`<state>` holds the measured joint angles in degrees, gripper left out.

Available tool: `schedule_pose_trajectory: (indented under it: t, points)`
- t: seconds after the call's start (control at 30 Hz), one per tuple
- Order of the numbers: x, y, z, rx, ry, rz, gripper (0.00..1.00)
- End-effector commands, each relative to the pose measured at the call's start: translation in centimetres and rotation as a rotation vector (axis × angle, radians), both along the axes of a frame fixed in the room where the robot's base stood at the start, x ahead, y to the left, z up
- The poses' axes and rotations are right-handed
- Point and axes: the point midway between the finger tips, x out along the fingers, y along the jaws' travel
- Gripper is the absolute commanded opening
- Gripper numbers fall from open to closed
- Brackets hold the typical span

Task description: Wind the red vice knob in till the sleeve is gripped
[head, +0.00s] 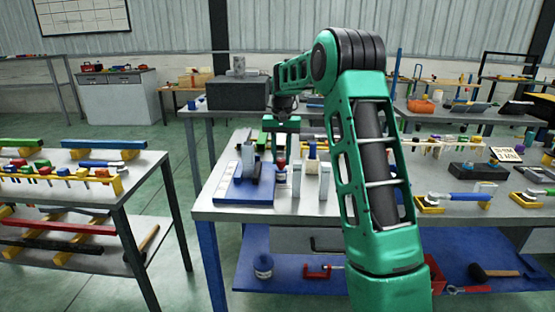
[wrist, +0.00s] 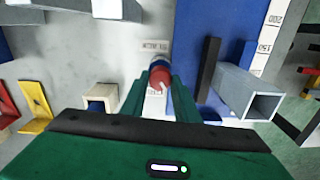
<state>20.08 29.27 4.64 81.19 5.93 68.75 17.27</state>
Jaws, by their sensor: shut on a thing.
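The red vice knob (wrist: 159,74) is between my gripper's green fingers (wrist: 158,90) in the wrist view, and the fingers are shut on it. In the head view my gripper (head: 281,146) reaches down over the knob (head: 281,163) at the right edge of the blue vice base (head: 240,192). A grey square hollow tube, seemingly the sleeve (wrist: 247,92), lies on the blue base beside a dark bar (wrist: 208,66). I cannot tell whether the jaw touches the sleeve.
Two pale upright blocks (head: 297,180) (head: 325,181) stand right of the vice. A small wooden block (wrist: 101,97) is left of the knob in the wrist view. Blue-handled tools (head: 470,197) lie further right. A side rack (head: 130,185) stands at left, across open floor.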

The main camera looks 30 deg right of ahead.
Motion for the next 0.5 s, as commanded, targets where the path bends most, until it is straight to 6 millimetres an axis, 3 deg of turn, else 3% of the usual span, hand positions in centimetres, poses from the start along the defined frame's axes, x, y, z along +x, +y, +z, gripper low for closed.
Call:
schedule_pose_trajectory:
  t: [0.5]
  points:
    - [0.31,0.56,0.13,0.003,-0.006,-0.143,0.05]
